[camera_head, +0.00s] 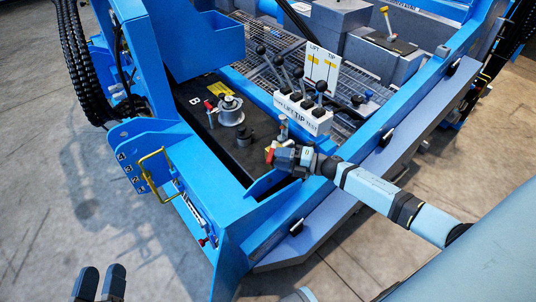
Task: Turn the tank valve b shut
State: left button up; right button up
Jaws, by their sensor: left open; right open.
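My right gripper (283,156) is at the end of the light blue arm, at the panel's right edge. A red and dark part shows at its tip; I cannot tell whether it is a valve handle or part of the gripper. Its fingers are hard to make out. My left gripper (99,284) is open and empty at the bottom left, two dark fingers apart, well away from the panel.
A silver filler cap (230,110) stands on the dark panel. Black levers (281,72) and a white label block (299,113) are behind my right gripper. A blue plate with a yellow handle (154,171) is at the left. The concrete floor (60,210) at the left is clear.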

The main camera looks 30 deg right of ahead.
pick_arm(q)
jog(key=shift+g+y, duration=0.6)
jog(key=shift+g, duration=0.1)
jog(key=f, duration=0.2)
jog(key=a+f+p, duration=0.1)
jog(key=f, duration=0.1)
jog(key=shift+s, duration=0.3)
pick_arm(e)
jog(key=v, duration=0.8)
jog(key=shift+s+d, duration=0.2)
jog(key=shift+d, duration=0.05)
pick_arm(q)
jog(key=shift+r, duration=0.1)
